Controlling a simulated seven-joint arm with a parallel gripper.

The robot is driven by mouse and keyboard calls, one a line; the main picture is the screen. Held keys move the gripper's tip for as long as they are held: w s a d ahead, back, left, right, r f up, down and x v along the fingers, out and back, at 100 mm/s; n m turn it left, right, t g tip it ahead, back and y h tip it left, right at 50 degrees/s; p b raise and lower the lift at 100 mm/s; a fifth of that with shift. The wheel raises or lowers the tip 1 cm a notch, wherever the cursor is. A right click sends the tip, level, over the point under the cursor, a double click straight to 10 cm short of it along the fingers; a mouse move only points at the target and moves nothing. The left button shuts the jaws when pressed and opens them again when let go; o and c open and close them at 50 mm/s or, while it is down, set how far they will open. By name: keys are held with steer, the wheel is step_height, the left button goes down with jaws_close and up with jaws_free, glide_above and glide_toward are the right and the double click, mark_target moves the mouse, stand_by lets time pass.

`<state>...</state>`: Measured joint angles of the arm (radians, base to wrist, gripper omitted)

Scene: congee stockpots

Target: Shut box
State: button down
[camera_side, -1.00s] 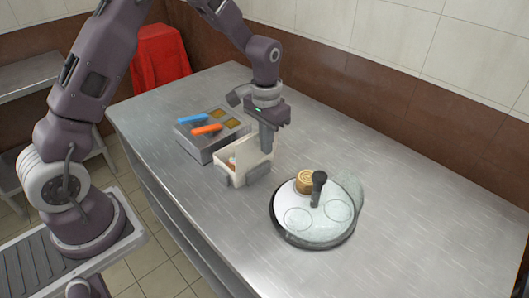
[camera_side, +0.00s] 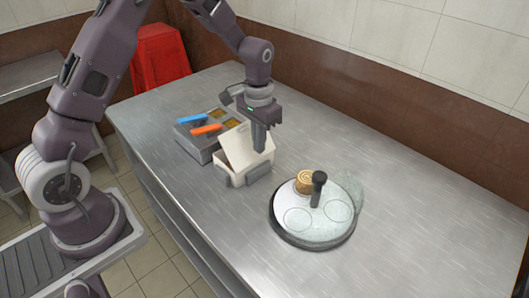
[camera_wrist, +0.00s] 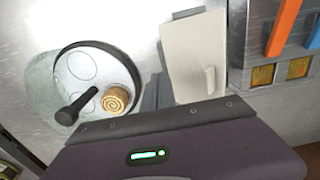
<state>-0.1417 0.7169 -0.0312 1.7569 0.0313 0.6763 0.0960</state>
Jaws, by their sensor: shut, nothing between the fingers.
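A small white box (camera_side: 243,175) with grey side clips stands on the steel table (camera_side: 400,210), left of the round pot lid. Its lid (camera_side: 248,146) is hinged and tilted partway, leaning over the opening, not flat. In the wrist view the lid (camera_wrist: 192,55) shows as a pale panel with a raised tab. My gripper (camera_side: 260,145) is shut and empty, pointing down at the lid's right side. It looks close against the lid, but I cannot tell whether it touches.
A grey container (camera_side: 205,140) with blue and orange handles stands behind and left of the box. A round glass-like lid with a black knob (camera_side: 319,180) and a wooden disc (camera_side: 305,180) lies to the right. The table's right side is clear.

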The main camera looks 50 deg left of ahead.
steer(key=shift+r, duration=0.1)
step_height(320, 180, up, 7)
stand_by(0.7)
steer(key=shift+w+a, duration=0.1)
steer(key=s+d+r+t, duration=0.2)
steer(key=s+r, duration=0.4)
steer(key=r, duration=0.3)
steer(key=s+d+r+t, duration=0.1)
steer(key=s+r+t, duration=0.1)
steer(key=s, duration=0.8)
steer(key=s+d+r+t, duration=0.1)
steer(key=s+d+r, duration=0.1)
steer(key=s, duration=0.9)
steer(key=shift+r+t, duration=0.4)
steer(key=shift+r, duration=0.2)
steer(key=shift+w, duration=0.1)
